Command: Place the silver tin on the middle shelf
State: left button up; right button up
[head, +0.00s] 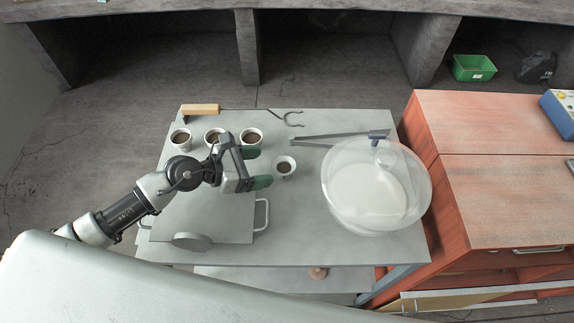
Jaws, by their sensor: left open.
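No object is clearly marked as the silver tin. A flat silver rectangular piece with side handles (225,228) lies at the left front of the grey trolley top (310,215), and a small round grey piece (192,241) sits at its front edge. I cannot tell which is the tin. My left gripper (257,168) is open above the trolley, its dark green fingertips apart. A small white cup with brown contents (285,167) is just right of the fingertips. A lower shelf (270,282) shows partly under the top; I cannot tell if it is the middle one. My right gripper is out of view.
White cups (181,139) stand in a row at the back left. A wood-handled tool (200,109) and metal tongs (335,136) lie near the back. A clear dome (377,185) fills the right side. A red cabinet (490,190) adjoins on the right.

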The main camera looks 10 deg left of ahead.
aim_at(289, 163)
pick_arm(q)
jog(key=x, duration=0.7)
jog(key=shift+p, duration=0.35)
jog(key=shift+r, duration=0.1)
jog(key=c, duration=0.9)
jog(key=shift+r, duration=0.1)
